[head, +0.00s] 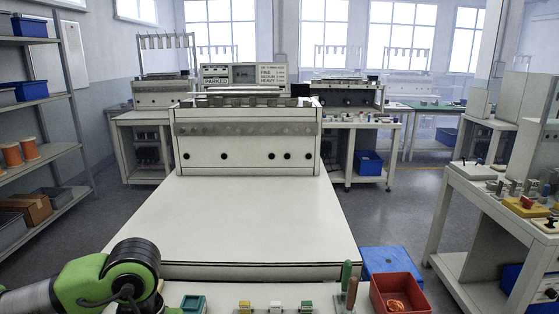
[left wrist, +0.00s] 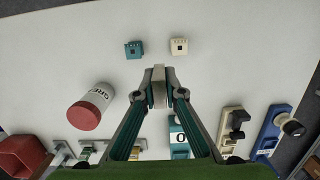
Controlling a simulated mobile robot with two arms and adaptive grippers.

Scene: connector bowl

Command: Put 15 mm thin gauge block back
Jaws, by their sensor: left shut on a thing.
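In the left wrist view my left gripper (left wrist: 160,100) is shut on a thin grey block (left wrist: 158,76), which looks like the gauge block. The block sticks out past the fingertips, over a pale table top (left wrist: 215,70). A teal block (left wrist: 134,49) and a cream block (left wrist: 178,47), each with a dark mark on its face, lie just beyond the held block, one on each side. In the head view my left arm is at the lower left, and the fingers and held block do not show. My right gripper is in neither view.
In the wrist view a can with a red end (left wrist: 84,115) lies left of the fingers. A beige fixture (left wrist: 230,124) and a blue fixture (left wrist: 268,134) stand to the right. A red bin (head: 400,292) and a green-handled tool (head: 346,272) are at the head view's bottom.

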